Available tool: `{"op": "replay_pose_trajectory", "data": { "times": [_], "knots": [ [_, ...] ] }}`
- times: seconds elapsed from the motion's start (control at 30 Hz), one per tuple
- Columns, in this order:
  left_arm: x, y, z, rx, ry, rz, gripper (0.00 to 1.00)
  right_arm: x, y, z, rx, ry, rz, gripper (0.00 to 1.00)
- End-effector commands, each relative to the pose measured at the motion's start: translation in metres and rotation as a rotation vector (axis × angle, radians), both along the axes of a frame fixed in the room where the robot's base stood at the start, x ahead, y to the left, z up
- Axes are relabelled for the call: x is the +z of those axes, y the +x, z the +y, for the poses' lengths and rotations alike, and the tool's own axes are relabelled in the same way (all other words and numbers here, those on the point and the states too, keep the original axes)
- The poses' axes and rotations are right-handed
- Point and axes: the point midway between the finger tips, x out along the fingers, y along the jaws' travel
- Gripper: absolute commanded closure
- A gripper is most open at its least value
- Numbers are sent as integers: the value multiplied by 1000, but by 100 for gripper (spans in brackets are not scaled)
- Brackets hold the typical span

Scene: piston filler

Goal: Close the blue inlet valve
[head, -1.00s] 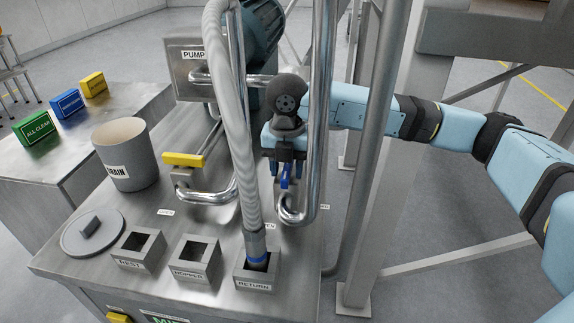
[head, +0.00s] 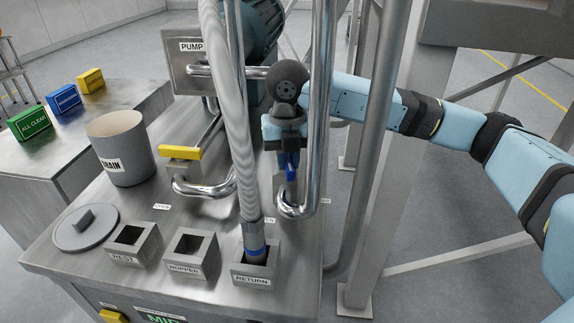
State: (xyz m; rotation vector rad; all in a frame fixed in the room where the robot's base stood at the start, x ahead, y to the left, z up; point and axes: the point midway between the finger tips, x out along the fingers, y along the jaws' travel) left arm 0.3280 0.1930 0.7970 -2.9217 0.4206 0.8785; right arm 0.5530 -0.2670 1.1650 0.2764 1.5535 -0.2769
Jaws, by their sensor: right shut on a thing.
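The blue inlet valve handle (head: 291,173) shows at the bent steel pipe (head: 318,130) on the right side of the machine top. My right gripper (head: 288,160) points down from above and is shut on the blue handle. The pipe and the gripper's fingers partly hide the handle, so its exact angle is hard to tell. My left gripper is not in view.
A yellow valve handle (head: 180,153) sits on another pipe to the left. A ribbed hose (head: 238,130) runs down into the RETURN socket (head: 254,278). HOPPER (head: 190,254) and REST (head: 133,243) sockets, a grey DRAIN bucket (head: 122,155) and a steel post (head: 378,150) stand nearby.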

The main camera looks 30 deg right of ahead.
Motion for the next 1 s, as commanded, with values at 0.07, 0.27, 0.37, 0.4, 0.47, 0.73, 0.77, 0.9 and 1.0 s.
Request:
{"op": "replay_pose_trajectory", "data": {
  "times": [0.07, 0.27, 0.37, 0.4, 0.47, 0.73, 0.77, 0.9, 1.0],
  "knots": [
    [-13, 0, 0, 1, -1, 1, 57, -4, 0, 0, 70, 1, -3, 100],
    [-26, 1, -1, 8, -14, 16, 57, -3, 0, -1, 262, 1, -3, 100],
    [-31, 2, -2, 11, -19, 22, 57, -3, 0, -2, 357, 1, -3, 100],
    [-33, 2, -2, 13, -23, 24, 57, -3, 0, -2, 394, 0, -3, 100],
    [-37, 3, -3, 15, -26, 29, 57, -3, 0, -2, 452, 0, -3, 100],
    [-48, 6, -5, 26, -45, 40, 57, -2, 0, -3, 708, 0, -3, 100],
    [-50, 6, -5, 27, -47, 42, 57, -2, 1, -4, 736, 0, -4, 100],
    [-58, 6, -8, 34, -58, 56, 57, -2, 1, -4, 867, -1, -4, 100],
    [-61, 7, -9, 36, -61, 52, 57, -1, 1, -5, 955, 0, -4, 100]
  ]
}}
